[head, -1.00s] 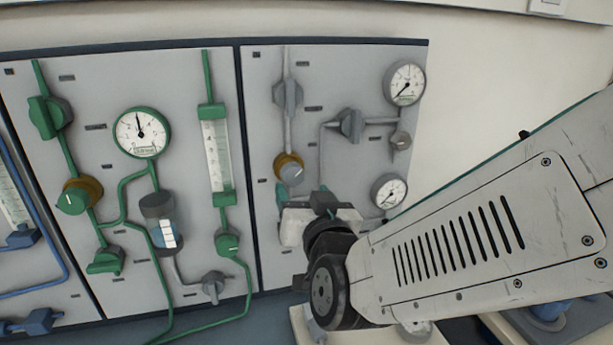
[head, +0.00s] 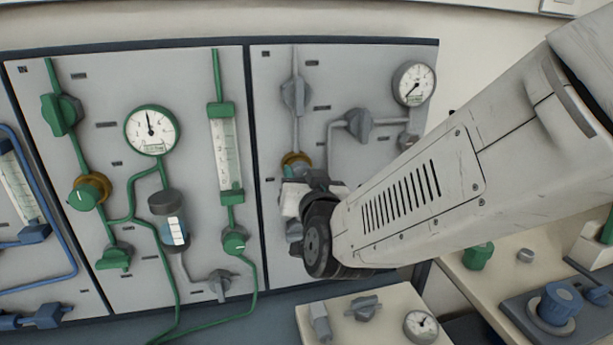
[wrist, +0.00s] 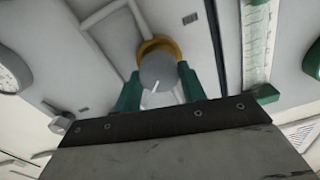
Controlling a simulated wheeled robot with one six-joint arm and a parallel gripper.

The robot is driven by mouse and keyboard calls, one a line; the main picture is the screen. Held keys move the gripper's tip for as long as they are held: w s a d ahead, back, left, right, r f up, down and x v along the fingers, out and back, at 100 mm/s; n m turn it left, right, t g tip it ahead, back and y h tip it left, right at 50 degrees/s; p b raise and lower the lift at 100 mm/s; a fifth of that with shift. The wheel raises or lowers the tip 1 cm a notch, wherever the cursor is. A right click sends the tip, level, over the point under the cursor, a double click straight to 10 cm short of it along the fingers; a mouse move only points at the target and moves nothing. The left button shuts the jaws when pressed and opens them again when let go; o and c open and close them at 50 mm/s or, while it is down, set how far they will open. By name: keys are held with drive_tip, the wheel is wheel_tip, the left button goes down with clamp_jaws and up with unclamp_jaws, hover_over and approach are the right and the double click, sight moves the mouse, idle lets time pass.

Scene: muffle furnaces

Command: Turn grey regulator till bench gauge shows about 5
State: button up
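The grey regulator, a round knob with a white mark and an orange-brass collar, is on the right-hand grey panel. In the wrist view the knob (wrist: 157,68) lies between the two green fingers of my gripper (wrist: 158,84), which are spread apart. I cannot tell whether they touch it. In the head view my gripper (head: 297,181) covers most of the regulator, and only its brass collar (head: 296,157) shows above. The bench gauge (head: 421,326), a small white dial, is on the pale bench box; its reading is too small to tell.
The bench box (head: 345,293) also carries a grey valve handle (head: 364,308). The right panel has an upper gauge (head: 413,84) with its needle low left, and a grey valve (head: 359,124). The green-piped panel, with its gauge (head: 151,130), is to the left. My arm hides the right panel's lower part.

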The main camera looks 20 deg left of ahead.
drive_tip(key=shift+m, duration=2.6)
drive_tip(key=shift+f, duration=0.1)
drive_tip(key=o, duration=1)
drive_tip(key=shift+d, duration=0.1)
drive_tip(key=v, duration=0.7)
drive_tip(key=shift+s+d, duration=0.15)
drive_tip(key=shift+s, duration=0.2)
